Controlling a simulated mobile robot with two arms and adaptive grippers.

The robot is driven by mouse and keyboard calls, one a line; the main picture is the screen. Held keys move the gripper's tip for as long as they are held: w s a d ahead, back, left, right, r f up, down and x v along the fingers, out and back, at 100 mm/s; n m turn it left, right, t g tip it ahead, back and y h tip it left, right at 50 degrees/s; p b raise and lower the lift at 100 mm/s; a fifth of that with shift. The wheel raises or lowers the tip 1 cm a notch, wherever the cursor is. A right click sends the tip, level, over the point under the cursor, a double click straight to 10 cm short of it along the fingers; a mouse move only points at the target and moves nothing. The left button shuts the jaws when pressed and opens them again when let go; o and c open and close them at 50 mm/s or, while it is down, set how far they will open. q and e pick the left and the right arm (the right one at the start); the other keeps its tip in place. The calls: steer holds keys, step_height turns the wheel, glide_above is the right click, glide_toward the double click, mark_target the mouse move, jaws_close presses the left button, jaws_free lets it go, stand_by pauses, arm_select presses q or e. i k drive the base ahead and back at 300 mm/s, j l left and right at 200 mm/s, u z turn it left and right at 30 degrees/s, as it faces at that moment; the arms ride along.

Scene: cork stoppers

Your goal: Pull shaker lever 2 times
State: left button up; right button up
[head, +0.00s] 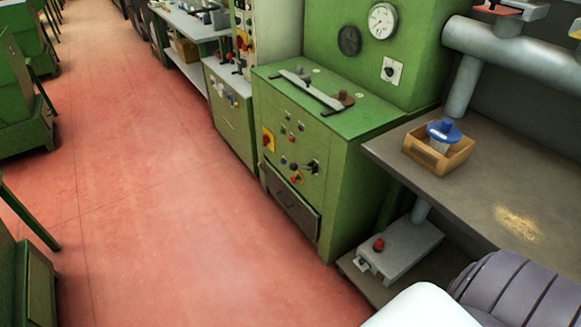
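I cannot pick out a shaker lever for certain. A green machine cabinet (345,190) stands in the middle, with buttons and a small black handle (312,167) on its front. A grey bar with dark ends (308,91) lies across its top. A low grey box (402,252) with a red button (379,245) sits under the bench on the right; a grey post rises from it towards the bench underside. Neither of my grippers is in view.
The brown workbench (480,185) on the right holds a wooden box (417,153) with a blue-topped object (443,131). A grey ribbed shape and a white rounded shape fill the lower right corner. The red floor (150,190) is clear between the machines and the green furniture at left.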

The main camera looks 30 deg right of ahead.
mark_target(293, 166)
steer(key=z, duration=0.95)
